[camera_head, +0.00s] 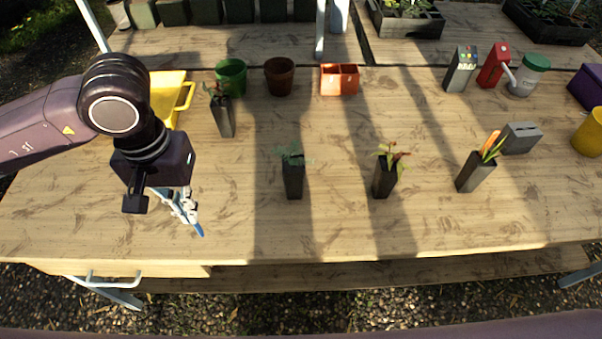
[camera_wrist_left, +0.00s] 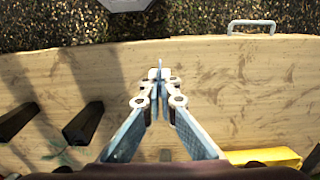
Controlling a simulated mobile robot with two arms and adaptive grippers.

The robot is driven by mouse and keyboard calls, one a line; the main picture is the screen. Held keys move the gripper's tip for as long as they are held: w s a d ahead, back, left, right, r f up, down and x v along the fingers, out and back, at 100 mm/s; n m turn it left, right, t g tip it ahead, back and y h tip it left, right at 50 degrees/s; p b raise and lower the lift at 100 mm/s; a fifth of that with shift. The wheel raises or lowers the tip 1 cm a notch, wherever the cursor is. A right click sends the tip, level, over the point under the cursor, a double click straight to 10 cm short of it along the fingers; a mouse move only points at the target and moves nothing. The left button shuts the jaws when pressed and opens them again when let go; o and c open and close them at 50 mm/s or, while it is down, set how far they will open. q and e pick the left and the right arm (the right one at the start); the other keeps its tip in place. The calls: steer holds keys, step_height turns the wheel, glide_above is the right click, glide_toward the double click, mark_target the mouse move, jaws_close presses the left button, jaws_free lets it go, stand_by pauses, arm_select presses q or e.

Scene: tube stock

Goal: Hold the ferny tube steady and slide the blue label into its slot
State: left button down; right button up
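The ferny tube (camera_head: 293,180) is a dark, square tube with feathery green leaves, standing near the middle of the table. It also shows in the left wrist view (camera_wrist_left: 83,123), left of the fingers. My left gripper (camera_head: 195,222) is left of it and nearer the front edge, apart from it and pointing down. Its fingers, also in the left wrist view (camera_wrist_left: 159,80), are closed together on a thin blue piece, which looks like the blue label (camera_head: 199,230). The label is mostly hidden by the fingers. No slot can be made out. My right gripper is out of view.
Other plant tubes stand at back left (camera_head: 224,118), right of centre (camera_head: 384,180) and farther right (camera_head: 475,174). A yellow tray (camera_head: 167,88), green pot (camera_head: 231,76), brown pot (camera_head: 279,76) and orange container (camera_head: 339,80) line the back. The table's front left is clear.

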arm_select(q)
steer(key=w+d+r+n, duration=0.5)
steer(key=w+d+n, duration=0.2)
steer(key=d+n, duration=0.2)
steer(key=w+d+r+n, duration=0.5)
steer(key=w+d+n, duration=0.3)
steer(key=d+n, duration=0.1)
steer(key=shift+w+d+r, duration=0.25)
steer(key=shift+w+d, duration=0.05)
steer(key=shift+d, duration=0.2)
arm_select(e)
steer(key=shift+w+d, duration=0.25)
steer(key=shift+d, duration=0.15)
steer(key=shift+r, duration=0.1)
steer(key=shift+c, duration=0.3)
